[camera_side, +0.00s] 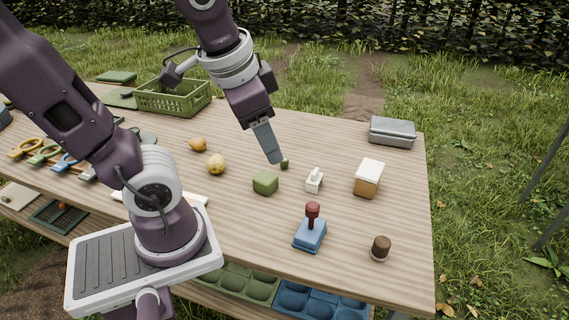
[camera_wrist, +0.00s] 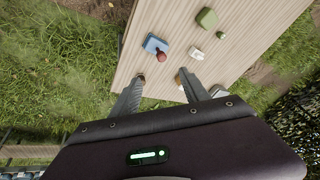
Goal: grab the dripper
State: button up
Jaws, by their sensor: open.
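No object is plainly recognisable as the dripper. The small white piece with a raised nub (camera_side: 314,180) may be it. That white piece stands on the table right of the green block (camera_side: 265,183) and also shows in the wrist view (camera_wrist: 196,53). A small dark green round thing (camera_side: 284,163) lies close by my gripper (camera_side: 274,158), which is above the table and left of the white piece in the side view. In the wrist view my gripper (camera_wrist: 162,78) is open, its two fingers apart and nothing held between them.
Near the white piece are a blue block with a red knob (camera_side: 311,234), a white-topped tan block (camera_side: 368,178) and a brown-topped piece (camera_side: 380,248). A grey tin (camera_side: 392,132) is at the far right.

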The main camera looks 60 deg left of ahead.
aim_at(285, 159)
jog(key=w+a+f+m+g+y, duration=0.5)
jog(key=w+a+f+m+y, duration=0.15)
jog(key=w+a+f, duration=0.7)
jog(key=w+a+f+m+y, duration=0.1)
jog(key=w+a+f+m, duration=0.1)
jog(key=a+f+m, duration=0.1)
jog(key=w+a+f+m+y, duration=0.1)
jog(key=w+a+f+m, duration=0.1)
jog(key=a+f, duration=0.3)
jog(key=w+a+f+m+t+y, duration=0.1)
jog(key=w+a+f+m+y, duration=0.1)
jog(key=a+f+m, duration=0.2)
jog(key=shift+w+f+m, duration=0.15)
jog(key=shift+f+m, duration=0.1)
jog(key=shift+f, duration=0.6)
jog(key=shift+w+f+m, duration=0.15)
jog(key=shift+f+m, duration=0.05)
jog(key=shift+f, duration=0.65)
jog(key=x, duration=0.7)
jog(key=shift+s+a+f, duration=0.1)
jog(key=shift+a+f, duration=0.05)
grip_shut()
